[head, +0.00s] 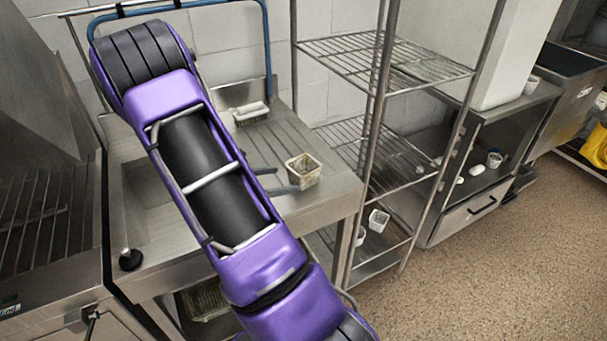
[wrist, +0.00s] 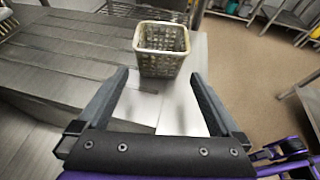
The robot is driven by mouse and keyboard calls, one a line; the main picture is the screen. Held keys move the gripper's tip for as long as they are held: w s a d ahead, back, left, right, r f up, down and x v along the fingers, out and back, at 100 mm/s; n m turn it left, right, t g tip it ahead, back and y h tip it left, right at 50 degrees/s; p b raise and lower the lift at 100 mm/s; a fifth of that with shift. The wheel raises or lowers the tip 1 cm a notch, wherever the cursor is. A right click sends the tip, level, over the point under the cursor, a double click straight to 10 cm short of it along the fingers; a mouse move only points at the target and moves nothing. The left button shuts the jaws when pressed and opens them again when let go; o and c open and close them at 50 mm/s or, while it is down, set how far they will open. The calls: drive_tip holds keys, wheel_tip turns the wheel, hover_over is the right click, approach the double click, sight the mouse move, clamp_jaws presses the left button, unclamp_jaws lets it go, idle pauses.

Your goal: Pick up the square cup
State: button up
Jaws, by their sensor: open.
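A square, perforated, off-white cup (head: 303,171) stands upright on the metal drainboard near its right edge. In the wrist view the cup (wrist: 162,62) is at the top centre, with an open top and a dark, speckled inside. My gripper (head: 274,181) is open and empty, just left of the cup in the head view. In the wrist view my gripper's fingertips (wrist: 160,77) are spread wider than the cup, one toward each side of it. The cup appears just beyond the tips; I cannot tell whether they overlap its sides.
A white-backed brush (head: 251,111) lies at the back of the drainboard (head: 335,190). A wire shelf rack (head: 380,60) stands close on the right, with a small white cup (head: 378,220) low down. The sink (head: 150,215) is at left. The floor at right is clear.

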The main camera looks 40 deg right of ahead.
sight(293, 178)
drive_tip(key=x, duration=0.6)
drive_tip(key=shift+d, duration=0.3)
drive_tip(key=c, duration=0.9)
